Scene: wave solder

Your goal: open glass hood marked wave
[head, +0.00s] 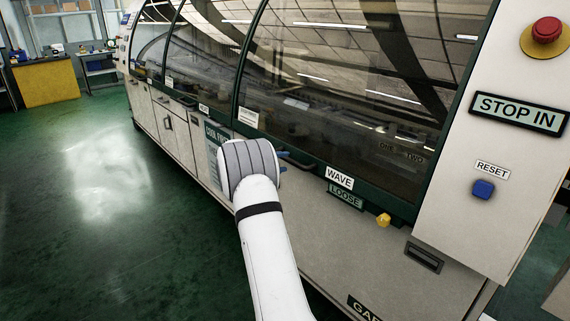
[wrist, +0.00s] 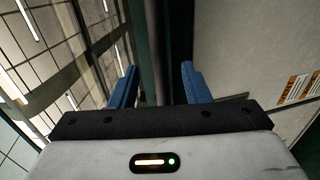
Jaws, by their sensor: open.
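The glass hood marked WAVE (head: 335,85) is the large curved, dark-framed pane nearest me in the head view, and it looks shut. Its WAVE label (head: 339,178) is on the lower frame, above a LOOSE plate (head: 345,197). A dark handle bar (head: 303,162) runs along the lower edge, left of the label. My gripper (head: 284,162) is open at the left part of this bar, partly hidden by my wrist. In the wrist view, its blue fingers (wrist: 160,85) stand either side of a dark bar or frame edge. I cannot tell whether they touch it.
Another glass hood (head: 200,45) lies farther left along the machine. A yellow knob (head: 383,220) sits below the hood. Green floor (head: 80,210) at left is clear.

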